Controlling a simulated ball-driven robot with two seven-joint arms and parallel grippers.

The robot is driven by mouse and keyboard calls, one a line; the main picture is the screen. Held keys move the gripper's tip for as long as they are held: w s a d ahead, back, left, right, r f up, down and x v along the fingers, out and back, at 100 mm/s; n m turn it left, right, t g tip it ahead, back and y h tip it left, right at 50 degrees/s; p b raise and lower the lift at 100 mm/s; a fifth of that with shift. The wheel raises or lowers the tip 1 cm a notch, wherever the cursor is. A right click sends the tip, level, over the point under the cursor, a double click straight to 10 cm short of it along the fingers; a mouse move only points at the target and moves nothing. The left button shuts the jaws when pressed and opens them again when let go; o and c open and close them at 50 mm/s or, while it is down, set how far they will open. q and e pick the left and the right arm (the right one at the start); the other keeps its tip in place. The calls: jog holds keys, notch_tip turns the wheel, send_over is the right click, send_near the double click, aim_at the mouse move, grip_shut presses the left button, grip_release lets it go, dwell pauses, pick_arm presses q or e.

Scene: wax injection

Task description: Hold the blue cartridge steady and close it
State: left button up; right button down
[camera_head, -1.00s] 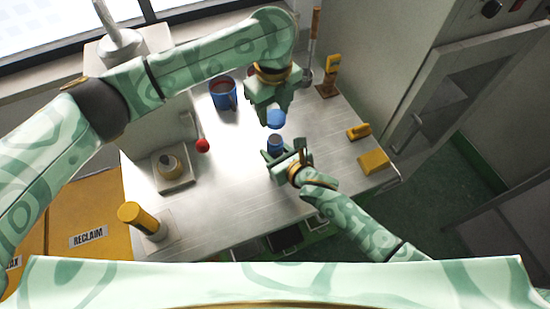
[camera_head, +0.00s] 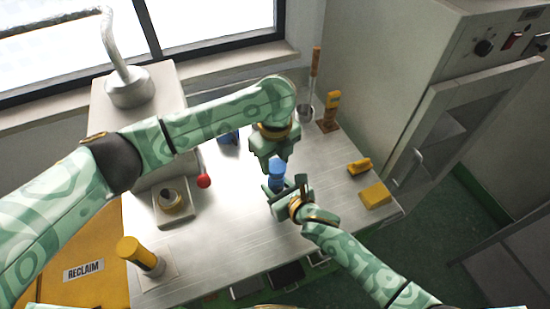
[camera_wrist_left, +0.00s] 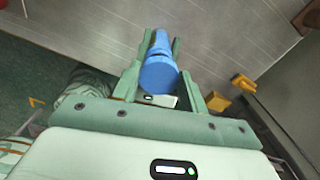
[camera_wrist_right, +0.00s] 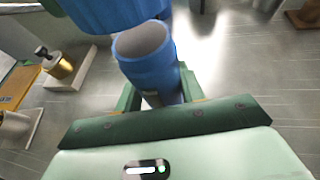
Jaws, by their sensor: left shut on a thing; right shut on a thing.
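The blue cartridge body (camera_head: 276,185) is held upright over the metal table in my right gripper (camera_head: 280,190), which is shut on it. In the right wrist view its open round mouth (camera_wrist_right: 147,62) shows, with a hollow grey inside. My left gripper (camera_head: 277,158) is shut on the blue cap (camera_head: 277,167) just above the body. In the right wrist view the cap (camera_wrist_right: 108,12) hangs over the mouth, partly cut off by the frame and looking a little offset. The left wrist view shows the cap (camera_wrist_left: 159,75) between the fingers. Whether cap and body touch, I cannot tell.
A blue mug (camera_head: 229,137) stands partly hidden behind my left arm. Yellow blocks (camera_head: 374,195) lie at the right. The front middle of the table is clear.

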aim_at(278, 165)
pick_arm(q)
jog(key=shift+f, duration=0.9)
jog(key=shift+f, duration=0.55)
jog(key=m, duration=0.7)
jog(key=shift+d, duration=0.15)
jog(key=m, duration=0.6)
jog(key=shift+d, duration=0.15)
jog(key=m, duration=0.6)
jog(key=shift+d, duration=0.1)
jog(key=m, duration=0.3)
jog(key=shift+s+m, duration=0.1)
jog(key=shift+m, duration=0.3)
